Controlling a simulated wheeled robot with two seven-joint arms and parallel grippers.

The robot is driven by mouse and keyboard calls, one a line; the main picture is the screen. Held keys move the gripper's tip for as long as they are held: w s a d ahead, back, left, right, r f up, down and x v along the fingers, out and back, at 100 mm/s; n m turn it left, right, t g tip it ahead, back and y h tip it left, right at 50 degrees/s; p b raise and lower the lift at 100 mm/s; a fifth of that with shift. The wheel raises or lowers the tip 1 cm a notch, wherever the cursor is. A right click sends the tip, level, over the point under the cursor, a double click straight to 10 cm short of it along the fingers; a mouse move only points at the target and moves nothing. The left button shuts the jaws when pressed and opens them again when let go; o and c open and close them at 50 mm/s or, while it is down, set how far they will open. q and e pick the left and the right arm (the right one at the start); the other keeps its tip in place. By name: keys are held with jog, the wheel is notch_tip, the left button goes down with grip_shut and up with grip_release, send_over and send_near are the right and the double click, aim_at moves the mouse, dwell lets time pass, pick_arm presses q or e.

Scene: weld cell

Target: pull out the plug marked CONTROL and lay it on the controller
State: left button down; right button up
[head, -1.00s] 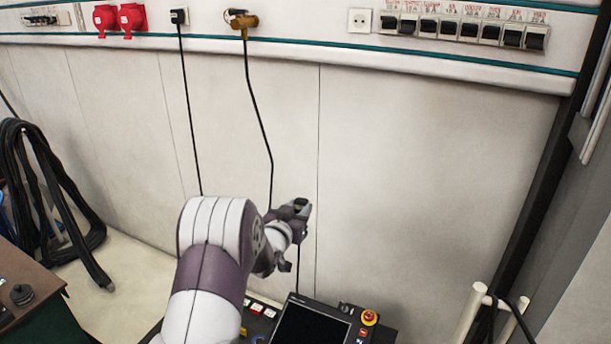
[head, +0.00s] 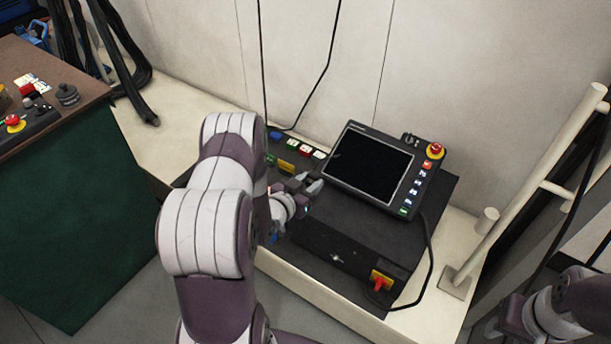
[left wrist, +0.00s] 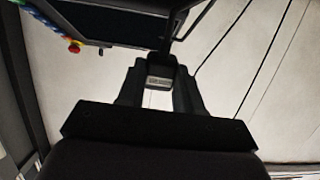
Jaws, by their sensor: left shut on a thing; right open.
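My left gripper (head: 312,186) is low over the left part of the black controller box (head: 335,248), beside the tablet-like screen unit (head: 372,165). In the left wrist view it is shut on a dark plug (left wrist: 160,72) with a small grey label, its lettering too small to read. A black cord seems to run up from the plug. In the head view the plug is mostly hidden by the fingers, and I cannot tell whether it touches the controller. My right gripper (head: 494,328) is open and empty at the lower right edge, away from the controller.
The controller stands on a pale ledge (head: 305,283) along the wall and has a red-and-yellow switch (head: 380,280) in front. A white pipe frame (head: 530,190) stands to the right. A green bench with a brown top (head: 70,55) is at the left. Black cords hang behind.

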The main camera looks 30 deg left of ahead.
pick_arm(q)
jog(key=shift+w+d+f+b, duration=0.15)
jog(key=shift+f+b, duration=0.15)
jog(key=shift+f, duration=0.05)
notch_tip(320, 180, down, 8)
jog(key=b, duration=0.7)
jog(key=shift+r, duration=0.2)
jog(key=shift+r, duration=0.1)
jog(key=c, duration=0.7)
grip_release()
jog(key=shift+o, duration=0.2)
jog(key=p+v, duration=0.4)
jog(key=v, duration=0.8)
jog(key=shift+s+r, duration=0.25)
jog(key=shift+r, duration=0.05)
